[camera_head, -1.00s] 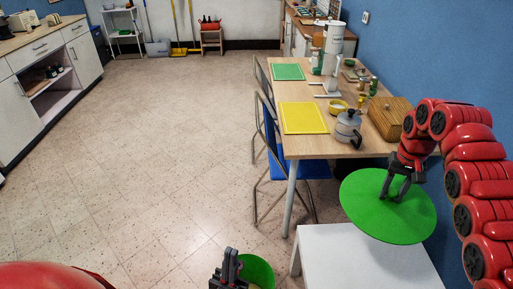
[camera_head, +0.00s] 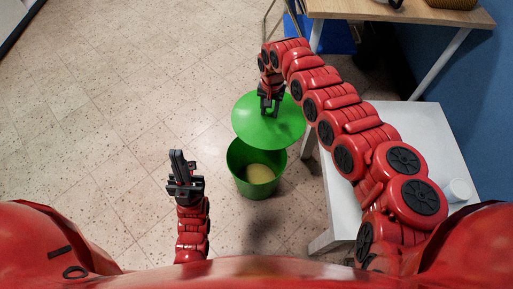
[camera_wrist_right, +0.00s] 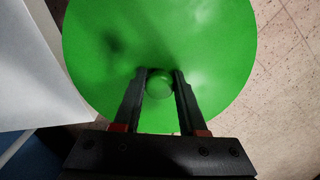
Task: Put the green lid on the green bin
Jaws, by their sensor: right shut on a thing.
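The green lid (camera_head: 284,125) is a round disc held by my right gripper (camera_head: 268,108). In the right wrist view, my right gripper (camera_wrist_right: 159,82) has its fingers on either side of the round knob of the lid (camera_wrist_right: 205,50). In the head view, the lid covers part of the far rim of the green bin (camera_head: 254,186), which stands upright on the floor. The bin's mouth is mostly uncovered, and something pale yellow shows inside. The height of the lid over the bin is hard to tell. My left gripper (camera_head: 178,160) is to the left of the bin, apart from it.
A white table (camera_head: 395,112) stands right of the bin, under my right arm, with a white cup-like object (camera_head: 457,191) on it. A wooden table (camera_head: 400,14) is at the back right. The floor (camera_head: 120,110) to the left is clear.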

